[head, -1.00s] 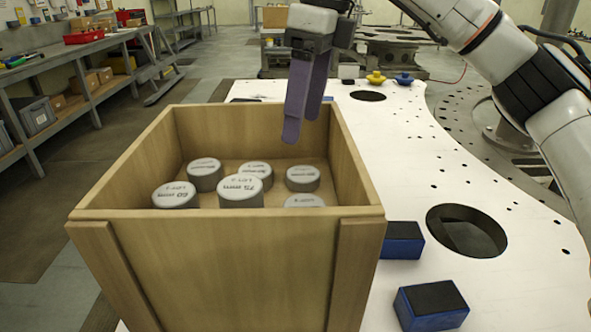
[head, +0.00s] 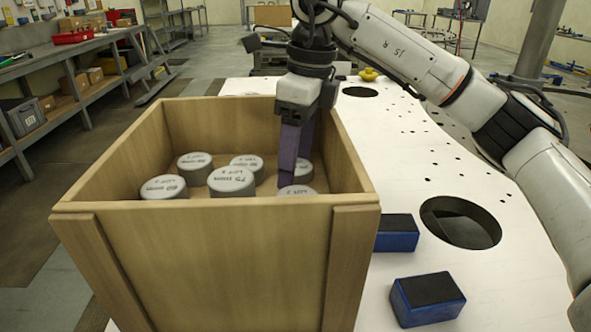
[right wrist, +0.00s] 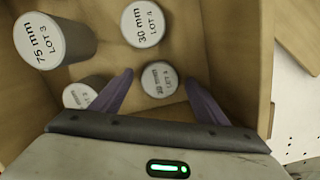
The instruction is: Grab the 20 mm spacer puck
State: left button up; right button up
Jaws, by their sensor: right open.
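The likely 20 mm spacer puck (right wrist: 159,79) is a small grey disc on the floor of the wooden box (head: 215,207). Its label is small and blurred, but seems to read 20 mm. In the head view this puck (head: 304,172) is partly hidden behind a finger. My right gripper (head: 295,172) is open and reaches down into the box with purple fingers. In the right wrist view the fingertips (right wrist: 158,80) stand on either side of the puck, apart from it. My left gripper is not in view.
A taller 75 mm puck (right wrist: 42,42) and a 30 mm puck (right wrist: 143,24) stand close by. Another puck (head: 296,191) is near the front wall, and more (head: 163,187) stand to the left. Blue blocks (head: 428,298) and a large hole (head: 461,222) lie on the white plate.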

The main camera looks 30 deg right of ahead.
jog(key=c, duration=1.2)
jog(key=shift+r, duration=0.1)
